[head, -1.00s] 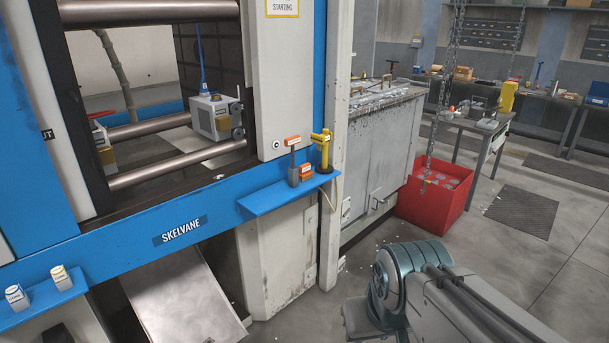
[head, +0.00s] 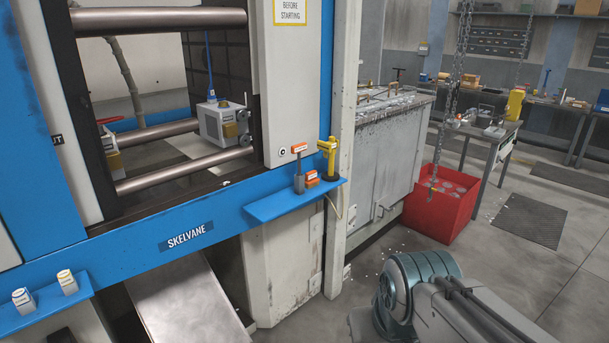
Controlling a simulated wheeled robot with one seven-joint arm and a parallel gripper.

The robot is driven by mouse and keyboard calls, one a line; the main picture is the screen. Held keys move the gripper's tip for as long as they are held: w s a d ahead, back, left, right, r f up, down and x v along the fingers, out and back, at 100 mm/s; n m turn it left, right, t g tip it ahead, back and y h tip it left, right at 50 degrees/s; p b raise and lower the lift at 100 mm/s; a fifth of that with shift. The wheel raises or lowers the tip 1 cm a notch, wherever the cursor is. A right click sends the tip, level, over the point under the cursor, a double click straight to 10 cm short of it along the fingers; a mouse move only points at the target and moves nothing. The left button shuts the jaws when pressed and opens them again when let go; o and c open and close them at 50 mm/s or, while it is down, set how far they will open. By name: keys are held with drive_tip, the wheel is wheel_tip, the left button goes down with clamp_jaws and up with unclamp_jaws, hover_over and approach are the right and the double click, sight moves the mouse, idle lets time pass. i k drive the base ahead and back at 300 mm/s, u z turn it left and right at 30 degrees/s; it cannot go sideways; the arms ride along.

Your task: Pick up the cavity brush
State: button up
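A blue shelf (head: 272,209) on the front of the press holds a few small tools. An upright grey tool with an orange label at its top (head: 299,170) stands there and may be the cavity brush; its bristles cannot be made out. Beside it are a small orange item (head: 312,180) and a yellow upright tool with a cable (head: 329,158). My arm shows at the lower right, apart from the shelf. My gripper is outside the picture, so its opening is hidden.
The blue-and-white press marked SKELVANE (head: 190,236) fills the left. A sloping metal chute (head: 185,300) lies below it. Behind the shelf stand a grey furnace (head: 385,165) and a red bin (head: 450,210) under hanging chains. Open floor lies at the right.

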sight(311, 180)
drive_tip(key=z, duration=0.45)
drive_tip(key=k, duration=0.6)
drive_tip(key=z, duration=0.8)
drive_tip(key=i, duration=1.45)
drive_tip(key=u, duration=0.3)
drive_tip(key=i, duration=1.45)
drive_tip(key=u, duration=1.35)
drive_tip(key=i, duration=0.8)
drive_tip(key=u, duration=1.25)
drive_tip(key=i, duration=0.3)
drive_tip(key=u, duration=0.15)
